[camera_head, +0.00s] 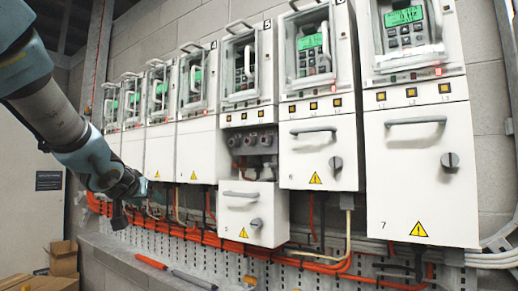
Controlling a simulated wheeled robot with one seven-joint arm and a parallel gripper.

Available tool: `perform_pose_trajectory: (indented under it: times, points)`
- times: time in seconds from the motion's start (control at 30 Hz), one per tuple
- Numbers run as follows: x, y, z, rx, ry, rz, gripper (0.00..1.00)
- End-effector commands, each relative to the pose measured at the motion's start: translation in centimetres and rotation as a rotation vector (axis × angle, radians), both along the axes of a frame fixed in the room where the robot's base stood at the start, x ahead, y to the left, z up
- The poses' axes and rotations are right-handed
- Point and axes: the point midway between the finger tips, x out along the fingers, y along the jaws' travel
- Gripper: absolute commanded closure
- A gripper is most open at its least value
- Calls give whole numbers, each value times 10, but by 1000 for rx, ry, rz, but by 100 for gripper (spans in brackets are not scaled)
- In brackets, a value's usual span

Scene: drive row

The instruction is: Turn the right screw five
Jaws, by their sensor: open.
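Drive five (249,99) stands in the middle of the wall row, with a 5 at its top. Its lower cover (253,222) sits low, below an exposed dark compartment (250,158). Several round fittings show in a row there; the right one (267,140) looks like the right screw, but its slot is too small to make out. My gripper (118,215) is at the left, pointing down in front of the lower left drives, well apart from drive five. It is open and I see nothing held in it.
Drive seven (420,165) and its neighbour (318,150) have closed lower covers with handles and knobs. Orange cables (300,262) run below. An orange-handled tool (150,262) and a grey tool (194,280) lie on the ledge. Cardboard boxes (63,258) stand at the lower left.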

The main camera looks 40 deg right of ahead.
Motion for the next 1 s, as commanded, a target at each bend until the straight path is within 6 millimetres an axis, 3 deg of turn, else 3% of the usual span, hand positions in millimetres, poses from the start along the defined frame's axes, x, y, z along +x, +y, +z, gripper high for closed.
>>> perform_pose_trajectory:
  times: [0.03,0.1,0.2,0.3,0.4,0.67,1.0]
  points:
    - [-18,-41,31,-67,-62,-99,33]
    - [-49,-87,73,-154,-123,-231,33]
    - [-97,-135,119,-246,-174,-398,33]
    - [-135,-161,148,-301,-198,-517,33]
    - [-157,-174,162,-329,-206,-582,33]
    - [-159,-198,166,-339,-205,-603,33]
    - [-143,-255,165,-337,-203,-601,33]
